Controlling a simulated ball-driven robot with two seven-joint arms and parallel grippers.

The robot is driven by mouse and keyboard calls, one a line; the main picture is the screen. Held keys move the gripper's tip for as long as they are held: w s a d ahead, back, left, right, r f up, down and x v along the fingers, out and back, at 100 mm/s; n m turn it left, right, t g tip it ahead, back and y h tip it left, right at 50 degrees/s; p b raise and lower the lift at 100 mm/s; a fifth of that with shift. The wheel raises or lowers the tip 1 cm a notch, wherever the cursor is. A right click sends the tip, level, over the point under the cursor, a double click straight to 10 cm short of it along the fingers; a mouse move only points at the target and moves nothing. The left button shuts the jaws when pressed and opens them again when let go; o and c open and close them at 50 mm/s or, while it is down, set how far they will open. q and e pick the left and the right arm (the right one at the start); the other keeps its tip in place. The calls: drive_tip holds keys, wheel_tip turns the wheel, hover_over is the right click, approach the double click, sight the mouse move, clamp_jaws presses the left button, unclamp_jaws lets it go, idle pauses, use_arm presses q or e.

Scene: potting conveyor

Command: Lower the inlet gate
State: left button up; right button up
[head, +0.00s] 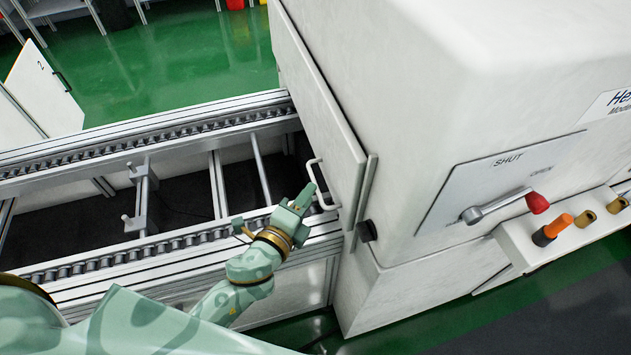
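The inlet gate (345,158) is a white panel on the machine's left side, where the conveyor meets it. A white bracket-shaped handle (311,170) stands out from its lower part. My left gripper (307,196) is at the lower end of this handle, its tips beside or on the bar. The fingers are small and seen from behind, so I cannot tell whether they are open or closed around the handle. My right gripper is not in view.
The roller conveyor (190,240) runs left from the gate, with open gaps between its rails. The white machine (420,90) fills the right side. Its front has a red-knobbed lever (505,205) on a SHUT/OPEN plate, and an orange-tipped peg (552,228) on a ledge.

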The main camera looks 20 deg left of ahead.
use_arm(q)
drive_tip(key=x, duration=0.5)
drive_tip(key=shift+f, duration=0.1)
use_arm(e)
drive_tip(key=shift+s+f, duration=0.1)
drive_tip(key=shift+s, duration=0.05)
